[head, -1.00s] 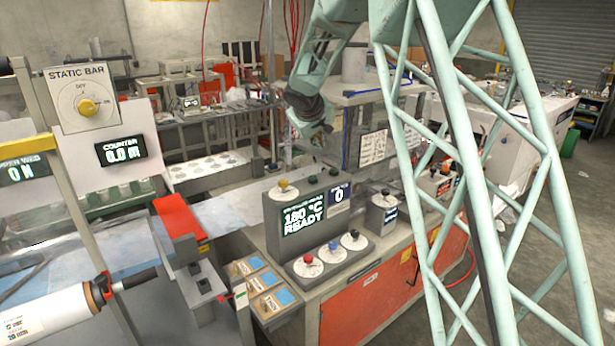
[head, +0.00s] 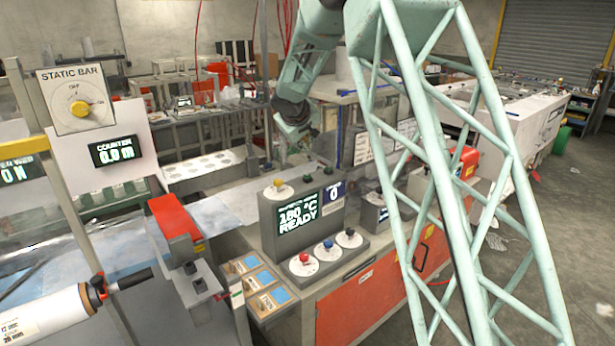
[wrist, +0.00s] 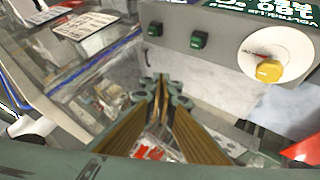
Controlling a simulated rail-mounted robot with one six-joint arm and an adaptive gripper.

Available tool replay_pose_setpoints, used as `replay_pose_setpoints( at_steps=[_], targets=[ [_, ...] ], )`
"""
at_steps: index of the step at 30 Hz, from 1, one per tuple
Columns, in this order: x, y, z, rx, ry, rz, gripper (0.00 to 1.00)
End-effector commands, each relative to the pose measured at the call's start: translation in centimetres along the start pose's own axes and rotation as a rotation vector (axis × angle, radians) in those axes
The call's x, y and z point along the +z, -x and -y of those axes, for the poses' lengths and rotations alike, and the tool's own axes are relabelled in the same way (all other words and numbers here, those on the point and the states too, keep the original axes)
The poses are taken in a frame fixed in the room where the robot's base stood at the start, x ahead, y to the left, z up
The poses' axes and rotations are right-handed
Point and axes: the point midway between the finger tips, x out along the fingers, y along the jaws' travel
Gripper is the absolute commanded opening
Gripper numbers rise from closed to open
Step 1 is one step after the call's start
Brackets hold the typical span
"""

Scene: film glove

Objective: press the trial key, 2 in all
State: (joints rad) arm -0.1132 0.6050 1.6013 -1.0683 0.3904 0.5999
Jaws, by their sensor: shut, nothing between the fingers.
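A grey control console (head: 266,222) stands on the bench, its display (head: 298,212) reading 180 °C READY and a small counter (head: 334,192) reading 0. Its front ledge carries a red button (head: 304,257), a blue one (head: 328,243) and a black one (head: 349,231) on white discs. A yellow knob (head: 279,183) and green keys (head: 307,178) are on top; the wrist view shows the knob (wrist: 268,70) and two green keys (wrist: 199,40). I cannot read which is the trial key. My gripper (wrist: 166,88) is shut and empty, above and behind the console, apart from the keys.
A clear-walled machine (wrist: 90,70) with a blue edge stands beside my gripper. Sample cards (head: 258,283) lie at the bench's left corner. A red-topped block (head: 174,217) and a film roll (head: 50,312) are at left. My lattice column hides part of the bench.

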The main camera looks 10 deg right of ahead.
Motion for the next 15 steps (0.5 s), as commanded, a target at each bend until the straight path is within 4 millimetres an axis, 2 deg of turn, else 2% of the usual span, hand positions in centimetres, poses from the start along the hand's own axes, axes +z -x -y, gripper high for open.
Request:
replay_pose_setpoints(
  at_steps=[15],
  targets=[
    [2.0, -2.8, 2.1, -0.001, 0.001, 0.001, 0.0]
  ],
)
